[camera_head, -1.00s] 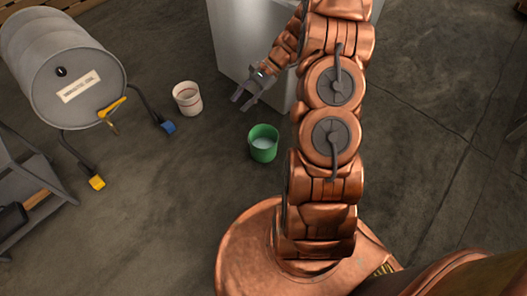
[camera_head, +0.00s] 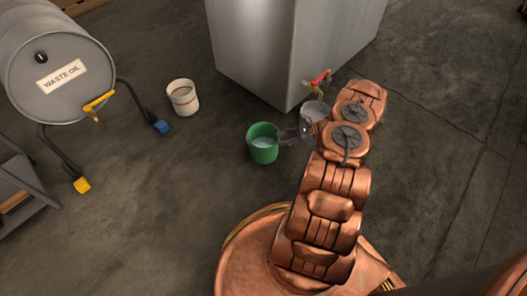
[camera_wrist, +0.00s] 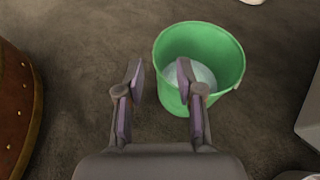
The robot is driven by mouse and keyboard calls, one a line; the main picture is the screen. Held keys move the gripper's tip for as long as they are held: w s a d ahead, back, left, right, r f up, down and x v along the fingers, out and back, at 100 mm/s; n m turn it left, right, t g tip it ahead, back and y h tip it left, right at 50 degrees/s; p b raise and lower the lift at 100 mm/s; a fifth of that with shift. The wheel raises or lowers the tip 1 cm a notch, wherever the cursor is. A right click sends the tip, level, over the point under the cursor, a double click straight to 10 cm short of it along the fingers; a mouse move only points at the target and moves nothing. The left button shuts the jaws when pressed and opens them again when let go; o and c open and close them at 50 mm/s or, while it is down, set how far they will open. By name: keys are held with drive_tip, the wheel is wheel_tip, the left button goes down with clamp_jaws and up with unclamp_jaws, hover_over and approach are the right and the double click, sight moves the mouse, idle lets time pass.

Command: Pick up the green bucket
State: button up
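The green bucket (camera_head: 263,145) stands upright on the floor, with a whitish content or bottom showing inside. In the head view my gripper (camera_head: 303,130) is low, at the right side of the bucket. In the wrist view the green bucket (camera_wrist: 200,62) is ahead and to the right. My gripper (camera_wrist: 158,75) is open there, its two fingers apart with floor between them. The right fingertip overlaps the bucket's near-left wall in the picture; I cannot tell whether it touches. Nothing is held.
A white bucket (camera_head: 183,97) stands left of the green one. A grey waste oil drum (camera_head: 60,62) on a stand is at the left. A metal tank (camera_head: 292,45) with a red-handled tap (camera_head: 318,80) is behind; another pale bucket (camera_head: 314,110) is under the tap.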

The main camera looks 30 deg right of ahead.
drive_tip(key=shift+m, duration=0.3)
drive_tip(key=shift+w+a+f+b, duration=0.45)
drive_tip(key=shift+w+a+f, duration=0.15)
drive_tip(key=shift+a+f, duration=0.25)
drive_tip(key=shift+w+a+f+b, duration=0.4)
drive_tip(key=shift+w+a+f, duration=0.15)
drive_tip(key=shift+a+f, duration=0.3)
drive_tip(key=shift+w+a+f+b, duration=0.45)
drive_tip(key=shift+w+a+f, duration=0.15)
drive_tip(key=shift+a+f, duration=0.25)
clamp_jaws()
